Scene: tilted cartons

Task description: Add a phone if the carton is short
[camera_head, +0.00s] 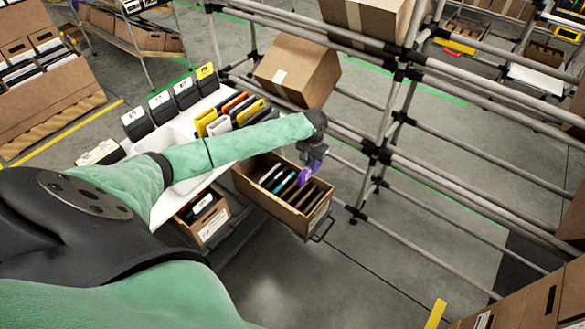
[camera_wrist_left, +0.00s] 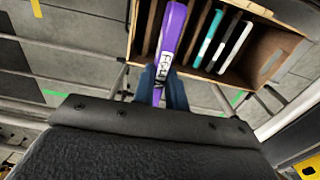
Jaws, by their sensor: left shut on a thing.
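The open brown carton (camera_head: 317,221) stands tilted on a rack at the centre of the head view. Its slots hold a few phones, among them a teal one (camera_head: 288,183) and a white one; brown dividers stand towards the right end. The carton (camera_wrist_left: 262,50) also fills the upper right of the left wrist view. My left gripper (camera_head: 311,158) is shut on a purple phone (camera_head: 308,174), above the divider end of the carton. The phone (camera_wrist_left: 171,35) points towards the carton; I cannot tell whether its far edge is inside a slot. My right gripper is not in view.
A white tray (camera_head: 181,127) with yellow, red and white phones lies behind my left arm. Another carton (camera_head: 212,222) sits left of the open one. A closed box (camera_head: 297,74) rests tilted behind it. Grey rack pipes (camera_head: 440,160) run close on the right.

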